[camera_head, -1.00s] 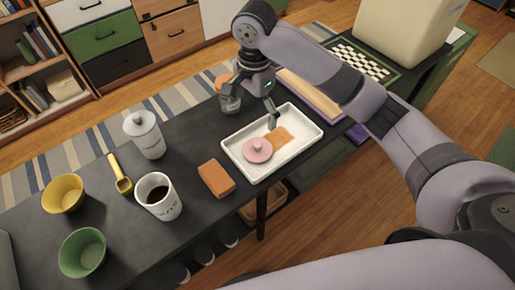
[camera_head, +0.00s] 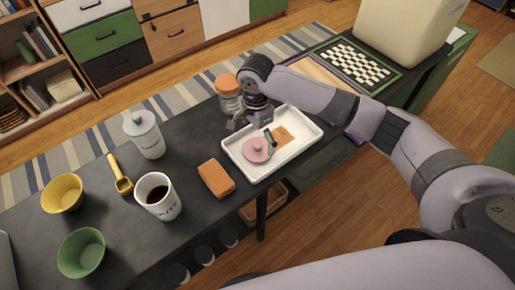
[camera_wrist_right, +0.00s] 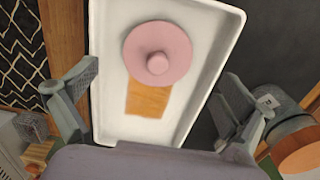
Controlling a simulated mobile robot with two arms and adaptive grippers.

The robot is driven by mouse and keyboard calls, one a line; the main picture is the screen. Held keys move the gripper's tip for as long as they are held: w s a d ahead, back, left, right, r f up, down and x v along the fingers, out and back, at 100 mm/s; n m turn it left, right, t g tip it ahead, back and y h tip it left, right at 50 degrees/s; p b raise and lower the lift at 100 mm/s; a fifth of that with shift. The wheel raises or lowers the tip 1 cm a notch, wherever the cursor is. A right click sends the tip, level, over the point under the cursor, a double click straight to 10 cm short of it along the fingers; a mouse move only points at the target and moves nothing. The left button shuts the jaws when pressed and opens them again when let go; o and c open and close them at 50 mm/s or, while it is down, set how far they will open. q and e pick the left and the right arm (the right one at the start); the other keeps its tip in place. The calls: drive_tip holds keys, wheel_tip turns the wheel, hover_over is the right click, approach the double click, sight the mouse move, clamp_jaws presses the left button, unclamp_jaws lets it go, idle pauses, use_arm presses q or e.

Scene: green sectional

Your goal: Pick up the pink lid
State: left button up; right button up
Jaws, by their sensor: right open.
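The pink lid (camera_head: 256,150) is round with a small knob on top. It lies in the white tray (camera_head: 294,156) on the dark table. In the right wrist view the lid (camera_wrist_right: 157,52) sits ahead of my fingers, knob facing the camera. My right gripper (camera_head: 253,133) is above the tray beside the lid, apart from it. In the right wrist view the gripper's fingers (camera_wrist_right: 158,98) are spread wide and empty, one on each side of the tray. My left gripper is not in view.
An orange-brown flat piece (camera_wrist_right: 148,99) lies in the tray near the lid. An orange-lidded jar (camera_head: 228,92) stands close behind the gripper. An orange block (camera_head: 216,179), a cup of dark liquid (camera_head: 158,197) and a lidded white canister (camera_head: 146,136) stand left of the tray.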

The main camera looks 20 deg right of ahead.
sight(258, 144)
drive_tip(key=f, duration=0.4)
drive_tip(key=shift+s+d+f, duration=0.1)
drive_tip(key=shift+d+f, duration=0.1)
drive_tip(key=shift+f, duration=0.05)
drive_tip(key=shift+c, duration=0.3)
drive_tip(key=c, duration=1.1)
